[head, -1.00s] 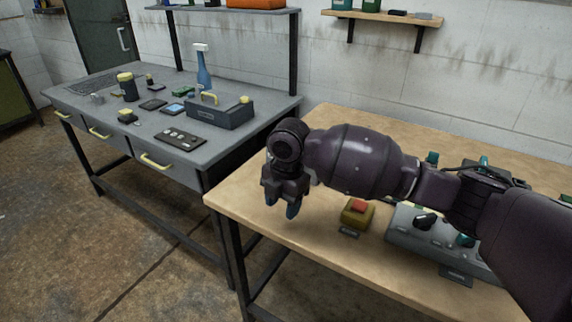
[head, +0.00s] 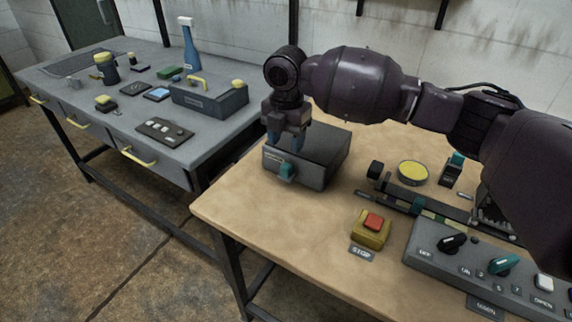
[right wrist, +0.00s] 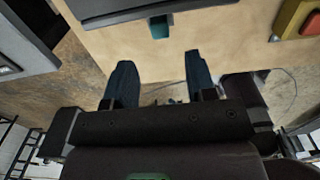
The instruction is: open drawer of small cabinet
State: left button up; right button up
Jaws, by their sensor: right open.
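The small cabinet (head: 325,152) is a dark grey box near the left end of the wooden table. Its front face carries a teal handle (head: 287,171), and its drawer looks closed. My right gripper (head: 285,146) is open and empty, its blue fingers pointing down. In the head view it overlaps the cabinet's top front edge, just above the handle, and hides part of the box. In the right wrist view the open fingers (right wrist: 159,66) point toward the teal handle (right wrist: 160,27) on the cabinet (right wrist: 143,9), with a gap between. My left gripper is not in view.
A yellow box with a red stop button (head: 371,228) stands right of the cabinet. A grey control panel (head: 440,262) with knobs lies farther right. A yellow disc (head: 412,173) sits behind. The wooden table (head: 265,215) is bare before the cabinet. A grey workbench (head: 205,143) stands left.

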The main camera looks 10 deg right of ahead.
aim_at(286, 166)
notch_tip(286, 166, down, 9)
jog(key=shift+r+b, duration=0.1)
jog(key=shift+b, duration=0.5)
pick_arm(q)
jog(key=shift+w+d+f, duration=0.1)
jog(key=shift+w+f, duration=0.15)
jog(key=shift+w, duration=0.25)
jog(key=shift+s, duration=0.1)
pick_arm(e)
jog(key=shift+c, duration=0.8)
grip_shut()
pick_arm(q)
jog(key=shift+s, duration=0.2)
